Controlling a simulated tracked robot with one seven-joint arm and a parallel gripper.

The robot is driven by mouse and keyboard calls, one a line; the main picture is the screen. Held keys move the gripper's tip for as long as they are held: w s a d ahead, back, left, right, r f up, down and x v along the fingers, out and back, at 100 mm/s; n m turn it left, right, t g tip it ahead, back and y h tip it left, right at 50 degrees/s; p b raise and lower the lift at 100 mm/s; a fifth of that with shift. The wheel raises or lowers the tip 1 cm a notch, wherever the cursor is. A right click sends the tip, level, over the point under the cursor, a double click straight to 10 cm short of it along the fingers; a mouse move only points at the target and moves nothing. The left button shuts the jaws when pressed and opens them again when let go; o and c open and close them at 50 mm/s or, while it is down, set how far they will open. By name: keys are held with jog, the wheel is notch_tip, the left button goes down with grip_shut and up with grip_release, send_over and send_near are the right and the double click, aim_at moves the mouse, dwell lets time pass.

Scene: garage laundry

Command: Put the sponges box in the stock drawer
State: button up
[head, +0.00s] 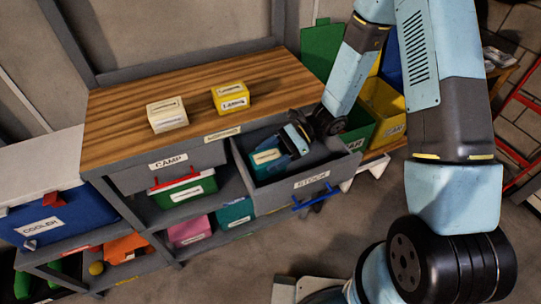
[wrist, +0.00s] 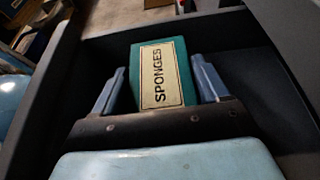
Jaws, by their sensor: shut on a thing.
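The sponges box (wrist: 163,72) is teal with a cream label reading SPONGES. In the wrist view it sits between the two fingers of my gripper (wrist: 160,88), which is shut on it. In the head view the box (head: 266,157) is inside the open stock drawer (head: 311,184), toward its left side. My gripper (head: 293,140) reaches down into the drawer from above. The drawer is pulled out and has a blue handle and a STOCK label on its front. Whether the box touches the drawer floor I cannot tell.
A wooden top (head: 195,97) carries a cream box (head: 167,114) and a yellow box (head: 231,96). The CAMP drawer (head: 168,164) is left of the stock drawer. Bins (head: 383,106) stand to the right. The drawer's right part looks empty.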

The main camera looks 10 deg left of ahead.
jog(key=shift+f, duration=0.15)
jog(key=o, duration=1.1)
jog(key=v, duration=1.2)
